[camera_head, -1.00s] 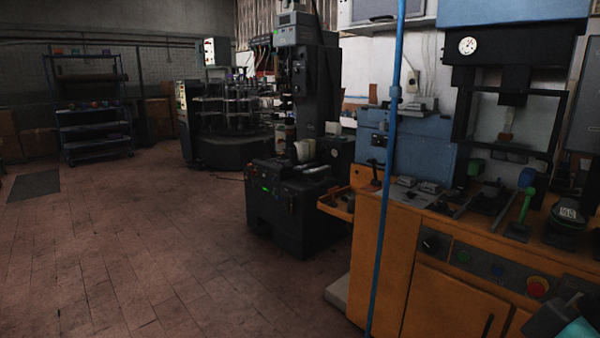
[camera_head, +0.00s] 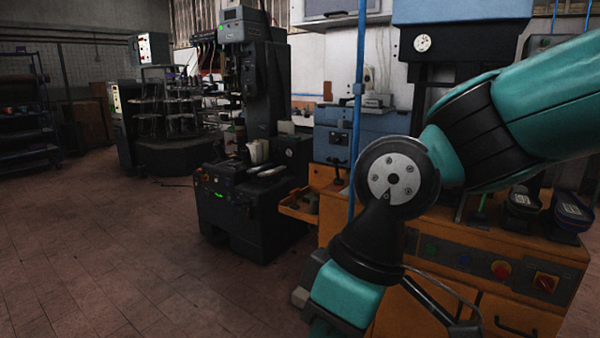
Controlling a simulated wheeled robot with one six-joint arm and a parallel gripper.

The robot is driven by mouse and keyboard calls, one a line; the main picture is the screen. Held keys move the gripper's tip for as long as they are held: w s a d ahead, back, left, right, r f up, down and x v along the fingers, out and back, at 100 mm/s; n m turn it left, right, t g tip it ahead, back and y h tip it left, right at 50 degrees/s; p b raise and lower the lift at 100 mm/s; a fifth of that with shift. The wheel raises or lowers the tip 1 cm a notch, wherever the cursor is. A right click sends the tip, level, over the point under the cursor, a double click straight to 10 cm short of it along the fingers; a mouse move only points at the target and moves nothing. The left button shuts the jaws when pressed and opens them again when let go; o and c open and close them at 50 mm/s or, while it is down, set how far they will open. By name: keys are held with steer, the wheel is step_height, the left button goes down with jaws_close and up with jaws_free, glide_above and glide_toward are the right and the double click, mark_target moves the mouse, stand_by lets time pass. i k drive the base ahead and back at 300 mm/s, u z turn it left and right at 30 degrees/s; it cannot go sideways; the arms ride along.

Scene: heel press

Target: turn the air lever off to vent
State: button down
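A thin blue air pipe (camera_head: 361,50) runs upright in front of the orange press cabinet (camera_head: 330,236). A small blue fitting (camera_head: 357,89) sits on the pipe at about the height of the blue box behind it. I cannot make out a lever handle on it or tell its position. My teal and black arm crosses the right half of the view and hides the pipe's lower part and much of the cabinet top. My gripper is not in view; the arm runs off the bottom edge.
The cabinet front has a red button (camera_head: 501,270) and a red-yellow rotary switch (camera_head: 546,282). An open orange drawer (camera_head: 298,208) juts out left of the pipe. A black machine (camera_head: 250,205) stands further left. The tiled floor (camera_head: 110,250) at left is clear.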

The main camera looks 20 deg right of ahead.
mark_target(336, 160)
steer(key=z, duration=0.25)
steer(key=i, duration=0.95)
steer(key=z, duration=0.55)
